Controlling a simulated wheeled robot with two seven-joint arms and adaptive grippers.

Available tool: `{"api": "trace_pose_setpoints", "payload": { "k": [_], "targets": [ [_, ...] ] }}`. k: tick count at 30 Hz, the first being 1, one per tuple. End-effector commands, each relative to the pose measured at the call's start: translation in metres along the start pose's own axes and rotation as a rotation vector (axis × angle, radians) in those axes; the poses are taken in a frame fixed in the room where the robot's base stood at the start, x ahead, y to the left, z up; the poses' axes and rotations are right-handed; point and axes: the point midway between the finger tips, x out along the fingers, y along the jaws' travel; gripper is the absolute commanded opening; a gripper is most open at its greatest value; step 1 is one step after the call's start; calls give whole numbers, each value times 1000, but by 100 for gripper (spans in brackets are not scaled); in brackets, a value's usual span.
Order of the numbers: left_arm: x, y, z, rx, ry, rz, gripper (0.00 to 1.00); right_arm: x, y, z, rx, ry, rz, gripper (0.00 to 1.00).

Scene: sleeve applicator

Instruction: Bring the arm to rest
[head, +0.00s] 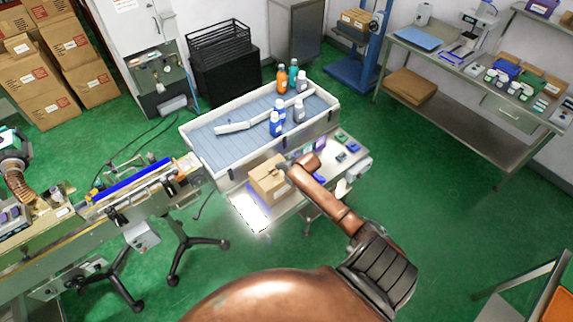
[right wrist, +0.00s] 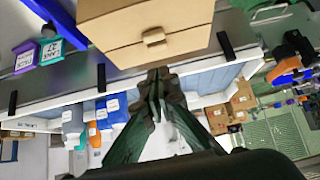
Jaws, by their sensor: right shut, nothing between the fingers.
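My right arm reaches in from the lower right of the head view. My right gripper (head: 286,163) is by the upper right side of a small cardboard box (head: 267,181). In the right wrist view the fingers of my right gripper (right wrist: 157,76) are together with nothing between them. The box (right wrist: 150,30) shows just beyond the fingertips there; I cannot tell whether they touch it. The box sits on a small work table beside a bright white panel (head: 249,212). My left gripper is not in view.
A white-walled conveyor tray (head: 203,155) holding several bottles (head: 282,78) stands behind the box. A machine with a blue rail (head: 132,179) stands to the left. Small dark blocks (head: 340,156) lie right of my gripper. Green floor (head: 420,190) is clear to the right.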

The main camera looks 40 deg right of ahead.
Motion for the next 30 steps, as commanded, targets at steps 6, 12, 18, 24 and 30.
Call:
{"api": "trace_pose_setpoints", "payload": {
  "k": [6,12,18,24,30],
  "targets": [
    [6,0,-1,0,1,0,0,-39,1,1,-2,3,1,0],
    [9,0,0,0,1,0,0,-62,0,1,-1,3,0,0],
    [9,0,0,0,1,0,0,-69,0,1,0,3,0,0],
    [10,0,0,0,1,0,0,-67,1,5,1,0,2,0],
    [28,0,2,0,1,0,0,-24,10,73,25,-54,26,0]
  ]
}}
